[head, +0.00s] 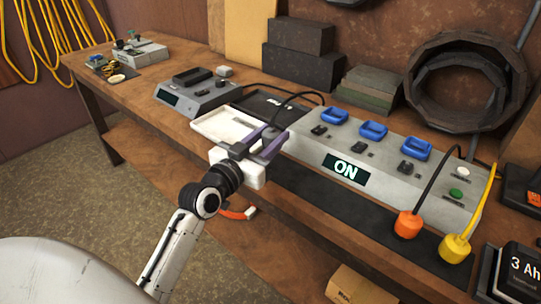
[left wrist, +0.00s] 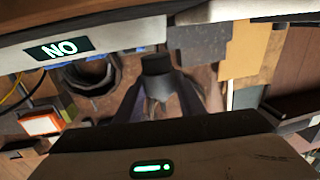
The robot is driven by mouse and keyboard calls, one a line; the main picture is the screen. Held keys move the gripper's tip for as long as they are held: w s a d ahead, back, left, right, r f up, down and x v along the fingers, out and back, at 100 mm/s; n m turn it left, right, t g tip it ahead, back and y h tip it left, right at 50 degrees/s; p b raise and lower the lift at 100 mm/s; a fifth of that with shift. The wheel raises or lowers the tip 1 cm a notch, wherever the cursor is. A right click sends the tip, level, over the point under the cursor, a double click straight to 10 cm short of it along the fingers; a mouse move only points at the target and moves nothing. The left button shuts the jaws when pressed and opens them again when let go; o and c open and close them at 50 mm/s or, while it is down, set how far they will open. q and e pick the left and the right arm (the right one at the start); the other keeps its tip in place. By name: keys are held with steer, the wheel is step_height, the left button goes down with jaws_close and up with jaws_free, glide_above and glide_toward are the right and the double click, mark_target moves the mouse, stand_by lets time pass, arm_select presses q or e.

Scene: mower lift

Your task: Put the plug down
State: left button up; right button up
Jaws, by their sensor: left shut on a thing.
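My left gripper (head: 266,146), with purple fingers, is shut on a dark grey plug (head: 269,140) at the near edge of the bench, beside the grey power box's left end. A black cord rises from the plug and curves back over the bench. The plug also shows in the left wrist view (left wrist: 160,88), as a dark round body between the two fingers; that view is upside down. The fingers and wrist partly hide the plug in the head view. I cannot tell whether it touches the surface beneath. My right gripper is not in view.
The grey box (head: 300,139) has a lit ON display and blue sockets.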

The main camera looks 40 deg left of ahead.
arm_select(q)
steer(key=shift+f, duration=2.3)
steer(key=shift+f+b, duration=0.25)
steer(key=shift+b, duration=0.05)
steer(key=o, duration=1.1)
